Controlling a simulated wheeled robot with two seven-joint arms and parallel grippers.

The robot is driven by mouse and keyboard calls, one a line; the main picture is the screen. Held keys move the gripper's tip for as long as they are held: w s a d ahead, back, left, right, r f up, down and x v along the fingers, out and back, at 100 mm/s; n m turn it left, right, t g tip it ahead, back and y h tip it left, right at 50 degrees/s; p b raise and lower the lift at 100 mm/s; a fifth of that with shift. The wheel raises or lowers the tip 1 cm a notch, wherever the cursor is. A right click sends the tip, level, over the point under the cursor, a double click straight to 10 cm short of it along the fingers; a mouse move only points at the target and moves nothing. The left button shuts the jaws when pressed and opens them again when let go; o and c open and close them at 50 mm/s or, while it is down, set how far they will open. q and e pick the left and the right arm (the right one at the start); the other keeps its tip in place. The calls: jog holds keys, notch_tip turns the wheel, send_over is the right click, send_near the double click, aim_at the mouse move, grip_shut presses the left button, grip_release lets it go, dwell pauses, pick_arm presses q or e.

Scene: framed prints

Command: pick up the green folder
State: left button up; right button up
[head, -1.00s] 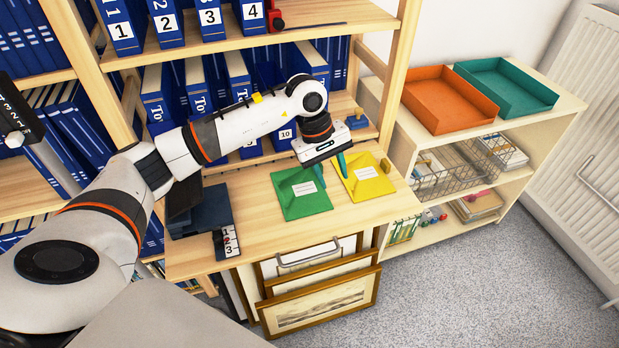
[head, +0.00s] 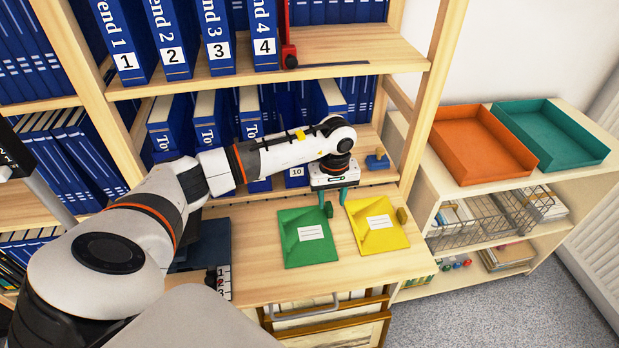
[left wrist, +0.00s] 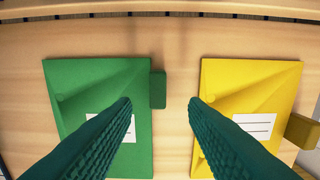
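The green folder (head: 305,252) lies flat on the wooden desk shelf, with a white label and a small green tab (left wrist: 157,90) on its right edge. It fills the left of the left wrist view (left wrist: 90,88). My left gripper (head: 335,198) is open and empty, pointing down above the gap between the green and yellow folders. In the left wrist view its fingertips (left wrist: 160,103) appear on either side of the tab's line, with the left finger overlapping the green folder. Whether they touch anything is unclear. My right gripper is not in view.
The yellow folder (head: 368,238) lies just right of the green one. Blue binders (head: 205,120) stand behind, under an upper shelf (head: 340,58). A dark blue object (head: 208,245) is to the left. Orange (head: 490,145) and teal (head: 560,135) trays sit on a side unit.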

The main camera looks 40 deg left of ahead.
aim_at(330, 208)
pick_arm(q)
notch_tip(330, 208, down, 3)
jog(key=shift+s+a+r, duration=0.15)
jog(key=shift+f+p, duration=0.3)
jog(key=shift+f, duration=0.2)
jog(key=c, duration=0.5)
grip_shut()
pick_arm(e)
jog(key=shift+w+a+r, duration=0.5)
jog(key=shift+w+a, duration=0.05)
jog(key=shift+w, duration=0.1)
